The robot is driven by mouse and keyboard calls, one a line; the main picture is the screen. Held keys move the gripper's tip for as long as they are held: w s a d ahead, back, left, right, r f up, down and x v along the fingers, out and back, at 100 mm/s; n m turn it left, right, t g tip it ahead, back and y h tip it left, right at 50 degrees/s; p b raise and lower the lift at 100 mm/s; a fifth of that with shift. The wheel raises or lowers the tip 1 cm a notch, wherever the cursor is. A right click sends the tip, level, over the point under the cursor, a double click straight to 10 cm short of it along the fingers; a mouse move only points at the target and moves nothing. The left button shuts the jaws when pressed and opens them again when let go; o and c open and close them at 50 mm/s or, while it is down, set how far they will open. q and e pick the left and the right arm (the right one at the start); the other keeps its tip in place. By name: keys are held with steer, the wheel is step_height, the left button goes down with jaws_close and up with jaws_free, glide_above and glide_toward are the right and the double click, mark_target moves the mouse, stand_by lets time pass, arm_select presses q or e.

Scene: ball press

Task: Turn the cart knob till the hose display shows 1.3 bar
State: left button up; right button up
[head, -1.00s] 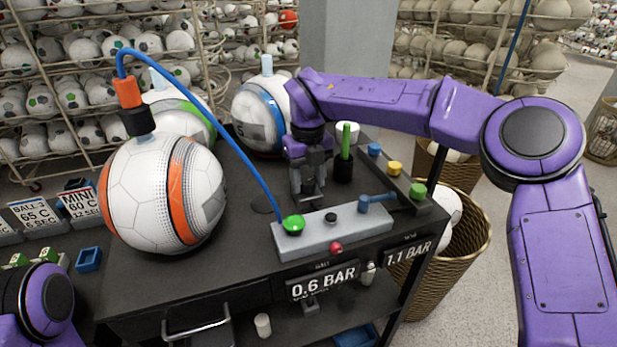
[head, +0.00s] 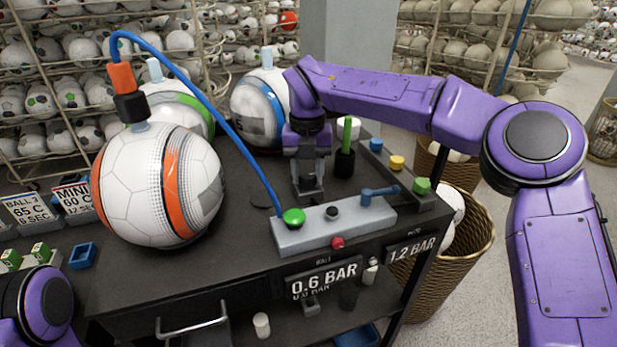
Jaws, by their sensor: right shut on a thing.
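My right gripper (head: 309,192) points down on the cart top, just behind the grey control block (head: 350,222). It is shut on what appears to be the cart knob, which its fingers hide. The hose display (head: 411,250) on the cart's front right reads 1.2 BAR. The ball display (head: 324,281) to its left reads 0.6 BAR. A blue hose (head: 226,122) runs from the block to the orange and black fitting (head: 125,92) on the white and orange ball (head: 150,185). My left gripper is out of view; only part of that arm shows at the lower left.
A black holder with a green stick (head: 346,137) stands right of my right gripper. Two more balls stand behind.

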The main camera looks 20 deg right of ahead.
steer(key=m+b, duration=0.2)
steer(key=m, duration=0.2)
steer(key=shift+f+b, duration=0.2)
steer(key=shift+b, duration=0.15)
steer(key=shift+w+r+m+b, duration=0.15)
steer(key=shift+m+b, duration=0.55)
steer(key=shift+m, duration=0.6)
steer(key=o, duration=1.1)
steer(key=shift+c, duration=0.2)
